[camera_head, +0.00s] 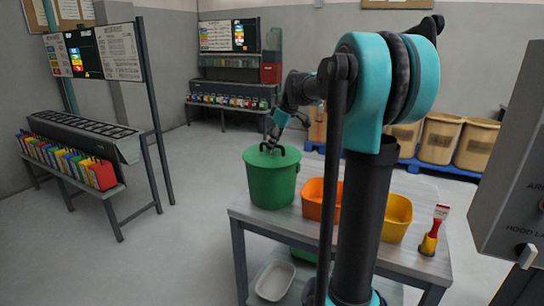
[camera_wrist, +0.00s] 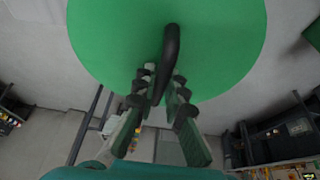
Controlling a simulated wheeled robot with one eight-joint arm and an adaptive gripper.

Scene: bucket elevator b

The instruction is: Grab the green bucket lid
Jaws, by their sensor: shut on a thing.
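The green bucket (camera_head: 272,186) stands at the left end of the grey table. Its round green lid (camera_head: 258,157) is at the bucket's top, and I see no clear gap between them. The lid (camera_wrist: 110,45) also fills the upper middle of the wrist view, with a dark bar handle (camera_wrist: 171,55) across it. My gripper (camera_head: 274,146) is above the lid, reaching down to the handle. In the wrist view my gripper's fingers (camera_wrist: 163,82) are on both sides of the handle's near end, shut on it. The inside of the bucket is hidden.
An orange bucket (camera_head: 315,199) and a yellow bucket (camera_head: 397,217) stand right of the green one, partly behind my arm. A red and yellow brush (camera_head: 434,230) stands at the table's right end. A white tray (camera_head: 274,281) is below.

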